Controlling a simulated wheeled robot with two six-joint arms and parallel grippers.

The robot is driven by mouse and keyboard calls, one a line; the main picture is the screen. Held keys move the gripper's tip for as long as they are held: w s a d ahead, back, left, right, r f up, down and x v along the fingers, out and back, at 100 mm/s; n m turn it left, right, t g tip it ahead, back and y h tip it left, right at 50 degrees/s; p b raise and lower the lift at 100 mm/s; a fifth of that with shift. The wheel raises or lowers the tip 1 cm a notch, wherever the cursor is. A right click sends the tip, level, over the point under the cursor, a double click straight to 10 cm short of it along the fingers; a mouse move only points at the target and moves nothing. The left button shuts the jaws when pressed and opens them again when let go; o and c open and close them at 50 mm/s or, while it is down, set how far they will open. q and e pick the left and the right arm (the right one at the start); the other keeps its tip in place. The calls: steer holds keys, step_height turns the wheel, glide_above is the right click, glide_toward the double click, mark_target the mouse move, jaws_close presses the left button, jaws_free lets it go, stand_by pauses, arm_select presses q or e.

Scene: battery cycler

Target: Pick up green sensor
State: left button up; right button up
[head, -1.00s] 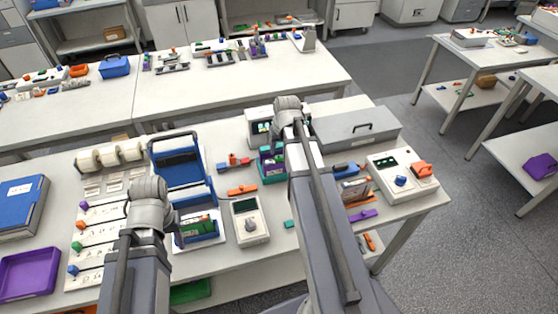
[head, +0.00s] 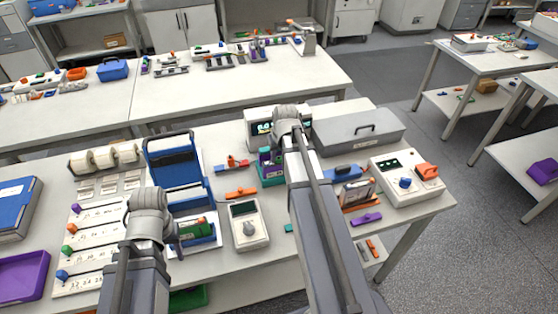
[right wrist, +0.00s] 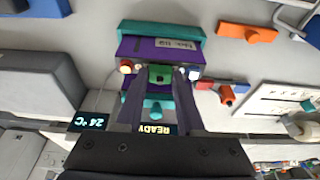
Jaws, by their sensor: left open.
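A small green block (right wrist: 160,74) with a dark spot, which looks like the green sensor, shows between the fingertips of my right gripper (right wrist: 161,78) in the right wrist view. It lies against a purple and teal device (right wrist: 160,48); whether the fingers press on it is unclear. In the head view the teal device (head: 270,175) stands left of my right wrist, which hides the block and the right fingers. My left gripper (head: 178,234) is open, mostly hidden behind its wrist, beside a green piece (head: 194,228) on a blue stand.
A display unit (head: 262,128) stands behind the teal device, and a grey lidded box (head: 350,135) is to the right. A white meter (head: 248,226) and an orange clip (head: 240,193) lie between my arms. A blue case (head: 172,160) stands behind my left wrist.

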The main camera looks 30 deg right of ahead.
mark_target(279, 159)
jaws_close()
steer(key=shift+r, duration=0.1)
step_height(279, 159, up, 10)
steer(key=p, duration=1)
